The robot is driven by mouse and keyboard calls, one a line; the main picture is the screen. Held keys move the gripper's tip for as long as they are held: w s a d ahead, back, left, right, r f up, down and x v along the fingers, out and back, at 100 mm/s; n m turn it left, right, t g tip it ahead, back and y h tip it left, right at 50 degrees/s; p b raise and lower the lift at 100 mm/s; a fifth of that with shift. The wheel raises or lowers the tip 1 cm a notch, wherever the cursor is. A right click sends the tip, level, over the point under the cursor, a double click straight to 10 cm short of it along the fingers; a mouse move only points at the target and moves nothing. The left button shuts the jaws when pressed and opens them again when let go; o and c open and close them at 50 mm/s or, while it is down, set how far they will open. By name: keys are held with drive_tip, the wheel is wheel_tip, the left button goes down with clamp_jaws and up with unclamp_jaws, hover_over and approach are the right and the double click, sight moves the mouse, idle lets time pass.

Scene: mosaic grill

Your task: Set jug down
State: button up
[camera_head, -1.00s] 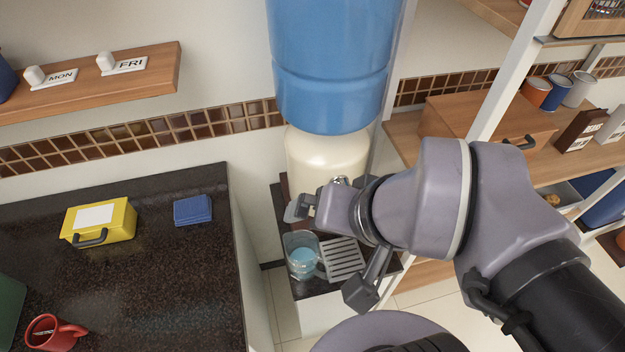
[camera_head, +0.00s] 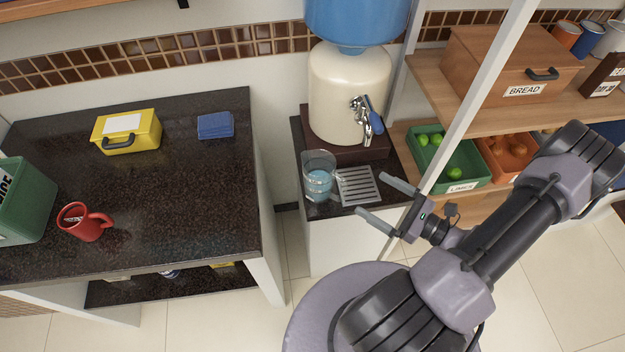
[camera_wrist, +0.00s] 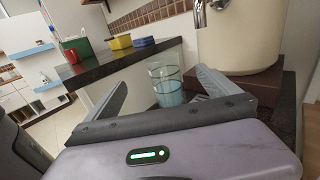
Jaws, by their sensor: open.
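The clear jug (camera_head: 319,177) stands upright on the dark top of the dispenser stand, with bluish water in it. It is left of the metal drip grille (camera_head: 358,187) and in front of the cream water dispenser (camera_head: 345,95). My gripper (camera_head: 374,199) is open and empty, to the right of the jug and apart from it. In the wrist view the jug (camera_wrist: 166,84) shows beyond the space between my open fingers (camera_wrist: 165,90).
A dark counter (camera_head: 170,200) at left holds a yellow box (camera_head: 128,132), blue cloths (camera_head: 215,125), a red mug (camera_head: 84,222) and a green bin (camera_head: 22,205). Shelves at right hold a bread box (camera_head: 510,75) and a limes crate (camera_head: 448,165). A white shelf post (camera_head: 480,100) rises near my gripper.

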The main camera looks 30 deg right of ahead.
drive_tip(key=b, duration=0.4)
approach(307, 156)
drive_tip(key=x, duration=0.5)
drive_tip(key=shift+f, duration=0.1)
drive_tip(key=shift+s+d, duration=0.1)
drive_tip(key=c, duration=1.9)
